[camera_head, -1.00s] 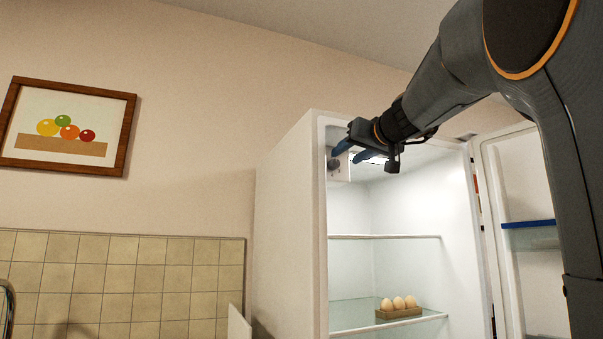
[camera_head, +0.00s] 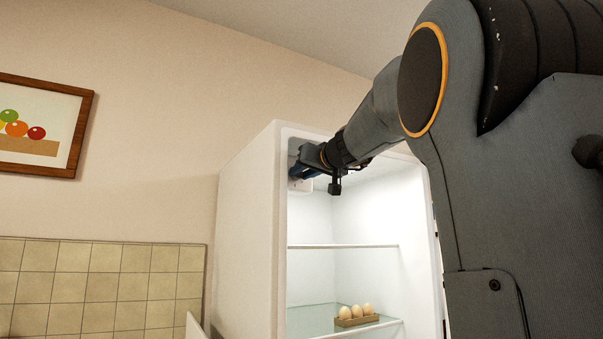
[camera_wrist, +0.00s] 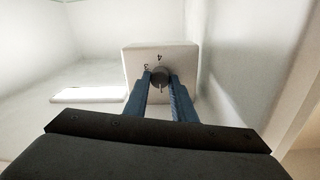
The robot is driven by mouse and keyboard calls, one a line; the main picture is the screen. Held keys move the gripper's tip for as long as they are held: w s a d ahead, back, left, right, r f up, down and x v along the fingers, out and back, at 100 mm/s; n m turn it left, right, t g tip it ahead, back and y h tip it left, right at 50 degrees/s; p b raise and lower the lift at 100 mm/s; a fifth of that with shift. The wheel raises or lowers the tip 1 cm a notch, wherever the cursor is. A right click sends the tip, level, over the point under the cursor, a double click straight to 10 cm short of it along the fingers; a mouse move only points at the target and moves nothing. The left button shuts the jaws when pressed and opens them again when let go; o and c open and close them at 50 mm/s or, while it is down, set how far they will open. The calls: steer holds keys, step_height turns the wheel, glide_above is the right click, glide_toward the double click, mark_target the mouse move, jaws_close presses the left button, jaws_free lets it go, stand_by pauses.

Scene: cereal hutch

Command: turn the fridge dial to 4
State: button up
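The fridge dial (camera_wrist: 160,76) is a small dark round knob on a white box (camera_wrist: 184,57) inside the fridge, high up. The digit 4 shows above the knob and a 3 at its upper left; other marks are hidden by my fingers. A small mark shows at the knob's lower edge, but I cannot tell the setting for sure. My gripper (camera_wrist: 160,82) has its two blue fingers on either side of the knob, close against it, and looks shut on it. In the head view my gripper (camera_head: 298,171) is at the fridge's upper left and hides the knob.
The open fridge (camera_head: 250,220) has a glass shelf with eggs (camera_head: 356,311) below and a bare shelf (camera_head: 345,246) above it. A lit panel (camera_wrist: 90,94) is left of the box in the wrist view. My arm covers the right of the head view.

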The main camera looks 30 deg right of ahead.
steer(key=c, duration=0.3)
steer(key=shift+c, duration=0.2)
